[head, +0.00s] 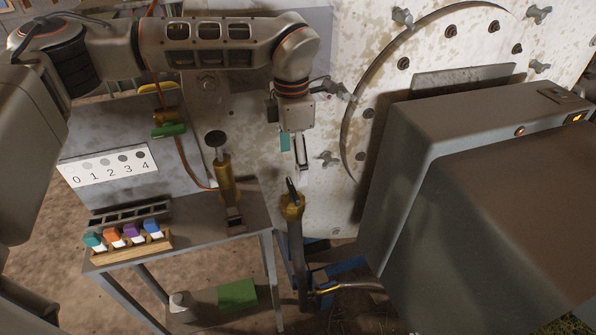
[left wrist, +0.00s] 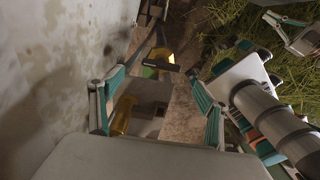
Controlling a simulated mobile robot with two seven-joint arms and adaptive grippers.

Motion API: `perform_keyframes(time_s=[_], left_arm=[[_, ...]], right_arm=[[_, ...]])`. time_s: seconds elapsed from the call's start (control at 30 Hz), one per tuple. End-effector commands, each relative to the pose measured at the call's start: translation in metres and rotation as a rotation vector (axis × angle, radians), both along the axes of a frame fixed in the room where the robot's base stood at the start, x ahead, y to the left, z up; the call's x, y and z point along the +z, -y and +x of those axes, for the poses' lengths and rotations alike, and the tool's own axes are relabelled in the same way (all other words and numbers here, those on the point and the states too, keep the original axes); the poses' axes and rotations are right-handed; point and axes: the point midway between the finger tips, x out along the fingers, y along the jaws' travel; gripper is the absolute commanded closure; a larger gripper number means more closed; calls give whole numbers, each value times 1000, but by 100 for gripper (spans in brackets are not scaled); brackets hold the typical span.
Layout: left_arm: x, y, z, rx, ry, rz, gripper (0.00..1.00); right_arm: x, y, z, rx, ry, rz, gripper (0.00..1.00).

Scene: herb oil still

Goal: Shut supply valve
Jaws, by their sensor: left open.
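A brass valve (head: 292,207) with a dark lever tops an upright pipe right of the small table. I take it to be the supply valve. In the left wrist view a brass valve (left wrist: 166,56) with a dark bar shows beyond the fingers. My left gripper (head: 295,150) is open and empty, pointing down just above the valve and apart from it. Its two teal-padded fingers (left wrist: 156,108) are spread in the wrist view. Pale, teal-edged parts at the upper right there look like my right gripper (left wrist: 278,48); its opening is unclear.
A brass fitting with a round dark knob (head: 226,178) stands on the small table (head: 190,248), left of the valve. Coloured blocks in a wooden rack (head: 135,245) sit at its left. A big grey cabinet (head: 465,150) blocks the right. A pale plate wall (head: 340,45) rises behind.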

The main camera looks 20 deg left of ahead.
Motion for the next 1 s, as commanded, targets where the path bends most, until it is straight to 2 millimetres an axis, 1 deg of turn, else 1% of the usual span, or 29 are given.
perform_keyframes(time_s=[0.1, 0.2, 0.33, 0.5, 0.67, 0.9, 0.93, 0.97, 1.0], left_arm=[[-13, -1, -1, 1, -3, 3, 24], [-29, -1, -1, 0, -6, 1, 24], [-49, 0, -1, 0, -4, 1, 24], [-69, 0, 0, 0, -3, -1, 24], [-76, 0, 0, 0, -1, -1, 24], [-77, 0, 0, 0, -1, -1, 24], [-77, 0, 0, 0, -1, -1, 30], [-77, 0, 0, 0, -1, -1, 37], [-77, 0, 0, 0, -2, -1, 48]], right_arm=[[-11, 0, -16, 1, -30, -1, 100], [-20, -1, -25, 2, -51, -2, 100], [-24, -1, -28, 3, -62, -4, 100], [-22, -1, -24, 3, -52, -4, 100], [-16, -1, -18, 3, -39, -3, 100], [-13, -1, -17, 2, -33, -1, 100], [-13, -1, -17, 2, -33, -1, 100], [-13, -1, -17, 2, -33, -1, 100], [-13, -1, -17, 2, -33, -1, 100]])
